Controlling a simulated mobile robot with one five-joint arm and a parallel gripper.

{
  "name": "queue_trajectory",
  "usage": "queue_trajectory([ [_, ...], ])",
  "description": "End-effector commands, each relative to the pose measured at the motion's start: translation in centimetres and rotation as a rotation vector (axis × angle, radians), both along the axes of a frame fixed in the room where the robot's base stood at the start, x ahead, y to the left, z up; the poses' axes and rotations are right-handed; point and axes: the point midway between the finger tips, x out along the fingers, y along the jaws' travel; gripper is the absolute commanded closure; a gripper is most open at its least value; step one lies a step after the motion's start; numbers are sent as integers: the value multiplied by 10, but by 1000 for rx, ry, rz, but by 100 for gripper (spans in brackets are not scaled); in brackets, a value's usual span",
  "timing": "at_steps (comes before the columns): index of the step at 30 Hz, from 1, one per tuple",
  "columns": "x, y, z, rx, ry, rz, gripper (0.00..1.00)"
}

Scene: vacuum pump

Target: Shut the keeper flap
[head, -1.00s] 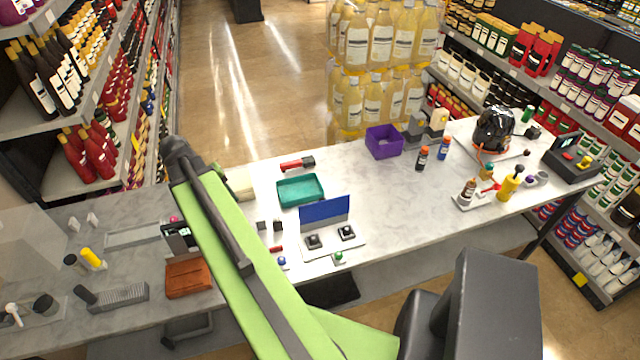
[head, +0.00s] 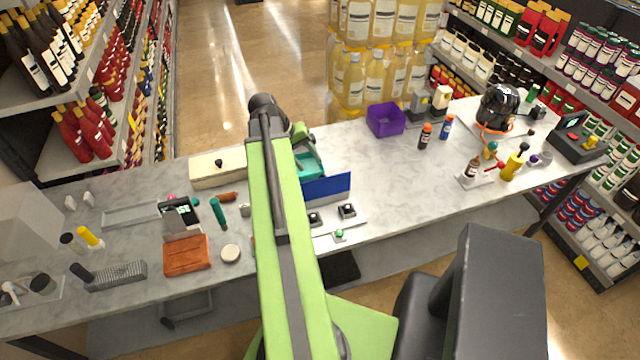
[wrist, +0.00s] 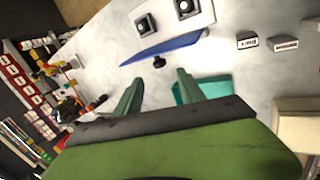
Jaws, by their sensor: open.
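A blue panel (head: 328,188), which looks like the keeper flap, stands raised at the back of a white plate (head: 357,222) carrying two dark square blocks. In the wrist view the panel (wrist: 172,46) lies ahead of the fingertips, with the plate (wrist: 207,18) beyond it. A small black knob (wrist: 159,62) shows near the panel's edge. My gripper (wrist: 158,86) is open and empty, its fingers spread, apart from the panel. In the head view my arm hides part of the plate and most of the gripper.
A teal tray (head: 312,166) lies behind the panel, close to the gripper; it shows behind a finger in the wrist view (wrist: 213,86). A cream box (head: 216,169) stands left of my arm. A purple bin (head: 385,119) is farther right.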

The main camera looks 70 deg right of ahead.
Motion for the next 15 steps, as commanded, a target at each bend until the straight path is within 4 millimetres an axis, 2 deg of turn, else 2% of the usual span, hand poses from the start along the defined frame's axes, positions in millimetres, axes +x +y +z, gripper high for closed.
queue_trajectory([
  [1,-5,-3,-22,0,0,-2,53],
  [6,-20,-11,-53,0,0,-1,53],
  [10,-28,-16,-68,0,0,0,53],
  [15,-33,-19,-74,0,0,0,53],
])
